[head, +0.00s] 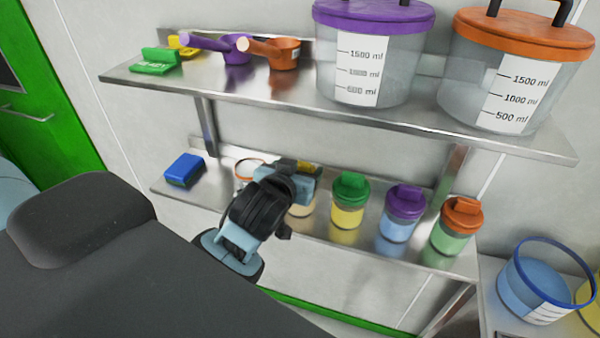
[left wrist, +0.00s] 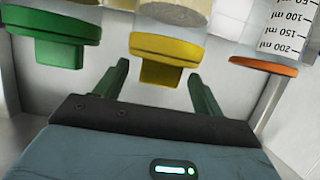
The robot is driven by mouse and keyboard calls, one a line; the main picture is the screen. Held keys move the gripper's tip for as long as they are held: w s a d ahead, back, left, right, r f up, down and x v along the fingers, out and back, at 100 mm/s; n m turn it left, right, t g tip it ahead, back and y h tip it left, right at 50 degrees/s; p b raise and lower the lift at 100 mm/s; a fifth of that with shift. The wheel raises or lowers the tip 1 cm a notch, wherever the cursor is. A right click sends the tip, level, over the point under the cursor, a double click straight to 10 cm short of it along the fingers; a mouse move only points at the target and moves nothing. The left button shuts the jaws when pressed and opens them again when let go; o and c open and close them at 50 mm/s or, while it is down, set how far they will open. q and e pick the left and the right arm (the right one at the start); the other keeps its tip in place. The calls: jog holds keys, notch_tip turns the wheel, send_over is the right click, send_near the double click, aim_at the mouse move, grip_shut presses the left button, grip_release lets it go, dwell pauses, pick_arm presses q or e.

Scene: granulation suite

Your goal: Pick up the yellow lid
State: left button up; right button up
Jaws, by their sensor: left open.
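The yellow lid (left wrist: 165,48) sits on a clear jar (left wrist: 175,12) with pale contents, which appears upside down in the left wrist view. My left gripper (left wrist: 160,84) is open, with one finger on each side of the lid's narrow top in that picture and gaps on both sides. The fingers do not appear to touch it. In the head view my left gripper (head: 292,182) is at the lower shelf, in front of this jar (head: 301,208), and hides most of the lid. My right gripper is not in view.
Jars with green (head: 351,188), purple (head: 405,201) and orange (head: 461,213) lids stand to the right on the lower shelf (head: 340,243). A blue block (head: 185,170) is at its left. The upper shelf (head: 270,92) holds scoops and two large containers above my gripper.

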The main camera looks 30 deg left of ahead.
pick_arm(q)
jog(key=shift+x, duration=0.9)
jog(key=c, duration=1.1)
jog(key=shift+o, duration=0.2)
jog(key=shift+r, duration=0.1)
